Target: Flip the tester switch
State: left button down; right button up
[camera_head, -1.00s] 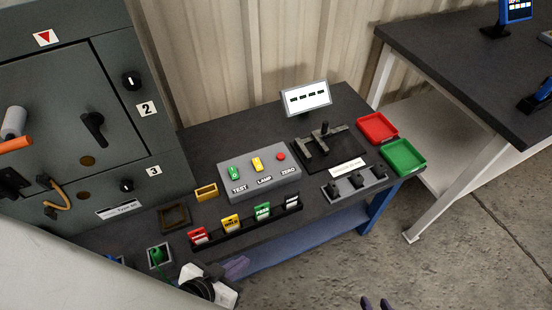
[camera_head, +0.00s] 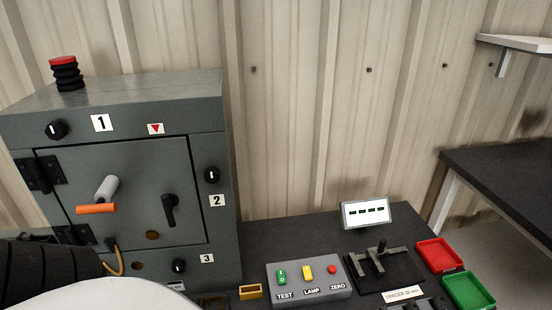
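The tester (camera_head: 312,291) is a grey box on the dark bench at the bottom centre. Neither gripper is in view; a white and black part of my arm covers the lower left.
A grey enclosure (camera_head: 100,251) with a closed door, black knobs and an orange-tipped handle stands at left. A black fixture (camera_head: 383,270) sits right of the tester, with a red tray (camera_head: 436,254) and a green tray (camera_head: 468,290) beyond it.

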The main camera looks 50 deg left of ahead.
aim_at(281, 275)
jog(key=z, duration=0.05)
jog(key=k, duration=0.3)
jog(key=u, duration=0.9)
